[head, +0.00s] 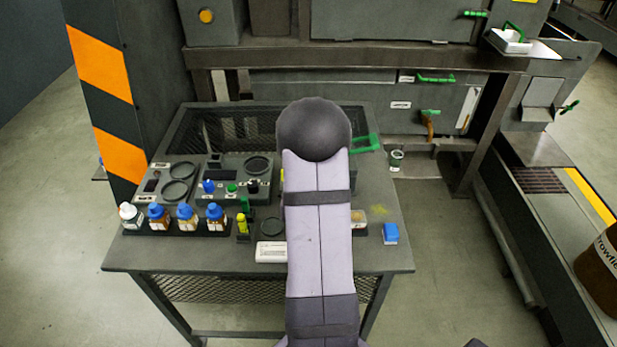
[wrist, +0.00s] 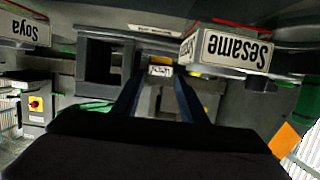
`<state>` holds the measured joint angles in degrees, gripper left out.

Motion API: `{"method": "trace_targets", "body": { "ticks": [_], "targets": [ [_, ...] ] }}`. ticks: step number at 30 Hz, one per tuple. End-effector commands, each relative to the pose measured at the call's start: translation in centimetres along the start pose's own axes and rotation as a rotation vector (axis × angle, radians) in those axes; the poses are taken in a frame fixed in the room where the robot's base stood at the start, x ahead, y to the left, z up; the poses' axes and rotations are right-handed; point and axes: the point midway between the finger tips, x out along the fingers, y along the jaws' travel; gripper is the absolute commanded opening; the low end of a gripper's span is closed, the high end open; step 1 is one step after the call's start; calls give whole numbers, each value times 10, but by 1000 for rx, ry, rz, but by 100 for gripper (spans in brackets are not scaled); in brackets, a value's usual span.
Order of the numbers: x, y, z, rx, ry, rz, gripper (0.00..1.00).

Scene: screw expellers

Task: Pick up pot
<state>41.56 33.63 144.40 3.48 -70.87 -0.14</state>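I cannot tell for sure which thing is the pot. A small grey-green cup-like pot (head: 397,159) stands just past the table's right back corner in the head view. A large brown container (head: 602,270) with a white label is cut off by the right edge. My gripper (wrist: 154,88) shows in the wrist view as two dark fingers, spread apart with nothing seen held between them. In the head view my arm hides the gripper. No pot is clear in the wrist view, which looks upside down at machinery with signs reading Sesame (wrist: 238,52) and Soya (wrist: 22,30).

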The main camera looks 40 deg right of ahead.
Motion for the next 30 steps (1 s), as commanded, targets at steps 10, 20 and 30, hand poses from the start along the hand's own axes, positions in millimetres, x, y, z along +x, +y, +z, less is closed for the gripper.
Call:
{"method": "trace_targets", "body": {
  "ticks": [10, 20, 30],
  "targets": [
    [14, 0, -2, 0, -1, 1, 39],
    [48, 0, -2, 0, -1, 0, 39],
    [52, 0, -1, 0, -1, 0, 37]
  ]
}}
